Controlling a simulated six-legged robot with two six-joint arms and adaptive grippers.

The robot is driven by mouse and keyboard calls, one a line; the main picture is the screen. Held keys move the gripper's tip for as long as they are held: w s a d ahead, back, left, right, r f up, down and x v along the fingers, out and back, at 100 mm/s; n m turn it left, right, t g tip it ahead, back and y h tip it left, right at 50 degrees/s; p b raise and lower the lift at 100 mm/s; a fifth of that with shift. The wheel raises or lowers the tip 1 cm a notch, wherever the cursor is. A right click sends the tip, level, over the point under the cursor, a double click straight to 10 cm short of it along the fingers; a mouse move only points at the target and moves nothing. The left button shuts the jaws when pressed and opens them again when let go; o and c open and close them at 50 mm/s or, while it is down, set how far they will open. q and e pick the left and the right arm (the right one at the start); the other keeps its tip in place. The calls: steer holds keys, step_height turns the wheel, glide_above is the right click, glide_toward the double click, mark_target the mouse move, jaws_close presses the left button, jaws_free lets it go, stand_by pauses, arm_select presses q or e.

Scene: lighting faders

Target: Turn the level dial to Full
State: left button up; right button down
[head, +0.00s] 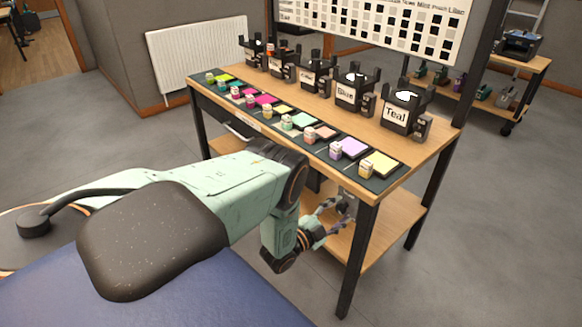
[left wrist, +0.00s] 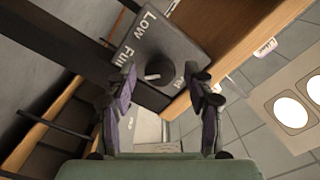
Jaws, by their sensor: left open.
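The level dial is a round dark knob (left wrist: 159,69) on a dark grey plate (left wrist: 172,42) in the left wrist view. White words Low and Full are printed at its left; another label at its right is partly hidden by a finger. I cannot tell clearly where the knob points. My left gripper (left wrist: 162,78) is open, with one finger on each side of the knob in the picture. I cannot tell whether they touch it. In the head view the left gripper (head: 331,215) is beside a small grey box (head: 347,204) below the bench top. My right gripper is not in view.
The wooden bench (head: 432,149) has a dark strip with several coloured pads and small bottles, and several labelled black holders, such as Teal (head: 397,114). A dark bench leg (head: 358,262) stands close to my left gripper.

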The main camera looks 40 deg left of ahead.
arm_select(q)
steer(key=n, duration=0.5)
steer(key=shift+a+n+b, duration=0.1)
steer(key=shift+n+b, duration=0.3)
steer(key=n, duration=0.4)
steer(key=shift+n+b, duration=0.3)
steer(key=s+p, duration=0.2)
steer(key=s, duration=0.6)
steer(key=s+d+f+n+g+p, duration=0.2)
steer(key=s+d+f+g, duration=0.2)
steer(key=s+d+g, duration=0.45)
steer(key=s+d+r+g+p, duration=0.1)
steer(key=s+d+g, duration=0.1)
steer(key=s, duration=0.5)
steer(key=s+d+r+g, duration=0.2)
steer(key=s+g, duration=0.2)
steer(key=s, duration=0.4)
steer(key=shift+s+d+r+y+p, duration=0.15)
steer(key=shift+d+r+y+p, duration=0.1)
steer(key=shift+y+p, duration=0.15)
steer(key=shift+g, duration=0.25)
